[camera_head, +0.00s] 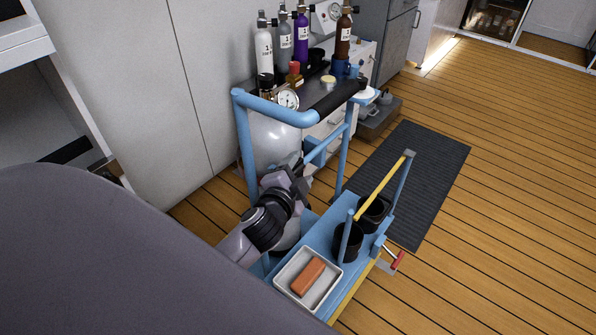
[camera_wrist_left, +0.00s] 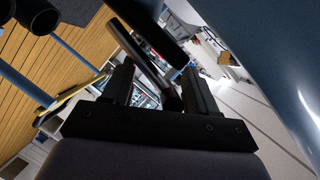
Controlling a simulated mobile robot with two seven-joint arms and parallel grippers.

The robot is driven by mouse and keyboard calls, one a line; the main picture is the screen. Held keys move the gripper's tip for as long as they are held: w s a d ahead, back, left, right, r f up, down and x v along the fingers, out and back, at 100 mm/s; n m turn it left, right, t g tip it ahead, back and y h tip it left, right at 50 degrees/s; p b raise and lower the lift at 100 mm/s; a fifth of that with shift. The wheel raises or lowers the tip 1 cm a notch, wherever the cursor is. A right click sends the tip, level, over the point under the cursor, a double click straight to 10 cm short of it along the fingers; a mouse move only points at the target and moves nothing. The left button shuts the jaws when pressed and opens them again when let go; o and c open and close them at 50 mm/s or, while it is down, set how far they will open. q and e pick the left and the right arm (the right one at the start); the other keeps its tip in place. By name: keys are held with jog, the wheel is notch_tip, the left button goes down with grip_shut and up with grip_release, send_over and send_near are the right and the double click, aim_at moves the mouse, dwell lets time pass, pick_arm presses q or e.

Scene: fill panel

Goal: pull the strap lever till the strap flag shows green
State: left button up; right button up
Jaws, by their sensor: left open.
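A blue cart (camera_head: 262,105) holds a pale grey gas cylinder (camera_head: 273,140). My left gripper (camera_head: 296,176) is beside the cylinder, at the cart's frame. In the left wrist view its two fingers (camera_wrist_left: 160,92) stand apart, with a dark round bar (camera_wrist_left: 140,55) showing between and beyond them. I cannot tell whether the bar touches them or is the strap lever. I cannot make out the strap, its lever or its flag in the head view; my gripper and arm cover part of the cylinder there. My right gripper is not in view.
The cart's deck bears a white tray (camera_head: 284,277) with an orange-brown block (camera_head: 308,276) and black cups (camera_head: 347,243). A red-handled lever (camera_head: 398,261) sticks out at its right side. Bottles (camera_head: 264,52) stand behind. A dark mat (camera_head: 425,175) and open floor lie right.

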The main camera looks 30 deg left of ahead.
pick_arm(q)
jog(key=c, duration=1)
grip_shut()
jog(key=shift+a, duration=0.2)
